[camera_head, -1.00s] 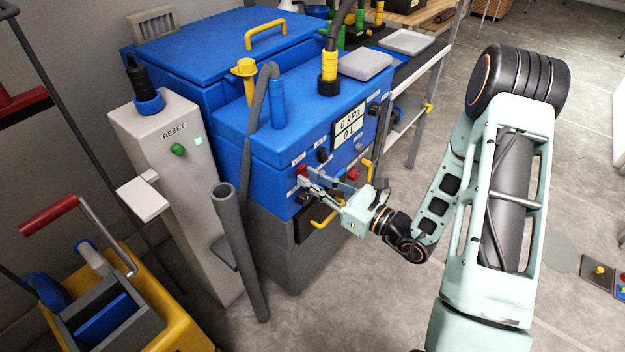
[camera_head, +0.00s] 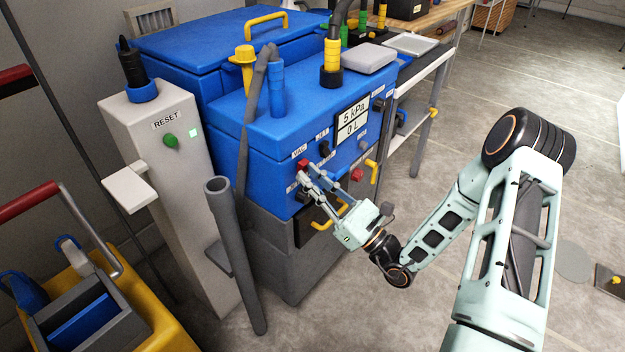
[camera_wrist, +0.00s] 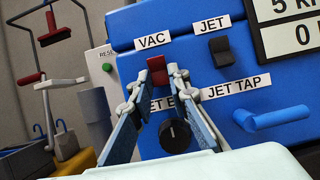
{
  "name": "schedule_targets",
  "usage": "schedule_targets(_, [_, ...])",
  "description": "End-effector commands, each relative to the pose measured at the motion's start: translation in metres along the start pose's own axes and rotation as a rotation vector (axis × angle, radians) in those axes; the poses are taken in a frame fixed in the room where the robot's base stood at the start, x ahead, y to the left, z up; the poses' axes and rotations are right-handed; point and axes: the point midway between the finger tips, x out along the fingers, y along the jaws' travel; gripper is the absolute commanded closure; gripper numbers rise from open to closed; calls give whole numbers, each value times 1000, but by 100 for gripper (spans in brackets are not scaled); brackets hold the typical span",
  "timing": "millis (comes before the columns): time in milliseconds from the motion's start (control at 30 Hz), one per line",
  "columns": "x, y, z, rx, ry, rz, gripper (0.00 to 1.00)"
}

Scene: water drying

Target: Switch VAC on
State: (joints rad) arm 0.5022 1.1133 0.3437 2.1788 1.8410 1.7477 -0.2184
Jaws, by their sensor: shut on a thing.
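The VAC switch (camera_wrist: 157,70) is a red rocker under the VAC label (camera_wrist: 153,41) on the blue machine's front panel. It also shows in the head view (camera_head: 302,164). My gripper (camera_wrist: 156,80) has its two fingertips on either side of the red switch and is shut on it. In the head view my gripper (camera_head: 309,178) reaches the panel from the lower right. The display (camera_head: 352,119) on the blue machine (camera_head: 225,92) reads 5 kPa and 0 L. The fingers partly hide the label below the switch.
A black JET switch (camera_wrist: 220,50) is right of VAC. A black knob (camera_wrist: 176,136) and a blue JET TAP handle (camera_wrist: 272,118) are below. A grey upright tube (camera_head: 234,255), a RESET pillar (camera_head: 168,195) and a yellow cart (camera_head: 150,325) stand left.

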Motion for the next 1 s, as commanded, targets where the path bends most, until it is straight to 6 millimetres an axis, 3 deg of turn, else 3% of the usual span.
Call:
schedule_targets(67, [0,0,0,0,1,0,100])
schedule_targets(100, [0,0,0,0,1,0,82])
schedule_targets(233, [0,0,0,0,1,0,68])
schedule_targets(633, [-8,0,-1,0,3,-2,67])
schedule_targets(1000, [-82,-1,0,1,2,-5,67])
